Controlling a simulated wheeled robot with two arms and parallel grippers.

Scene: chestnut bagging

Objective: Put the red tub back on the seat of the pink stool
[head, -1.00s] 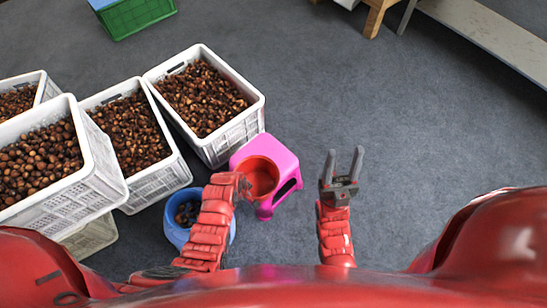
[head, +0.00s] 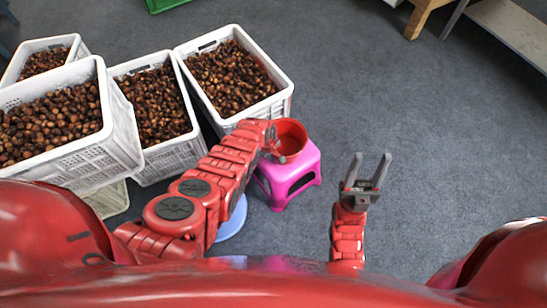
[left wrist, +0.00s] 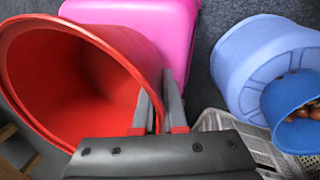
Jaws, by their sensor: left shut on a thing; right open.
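The red tub (head: 296,130) appears empty and overlaps the far part of the pink stool (head: 287,178) in the head view. The stool stands upright on the floor, its near part uncovered. My left gripper (head: 272,143) is at the tub's left side. In the left wrist view its fingers (left wrist: 160,112) are shut on the rim of the tub (left wrist: 75,75), and the stool (left wrist: 140,22) shows behind it. I cannot tell whether the tub touches the seat. My right gripper (head: 366,172) is open and empty, right of the stool.
White crates (head: 286,98) full of chestnuts stand left of and behind the stool. A blue tub (head: 233,218) is on the floor, partly hidden by my left arm; the left wrist view shows a smaller blue container with chestnuts in it. The floor to the right is clear.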

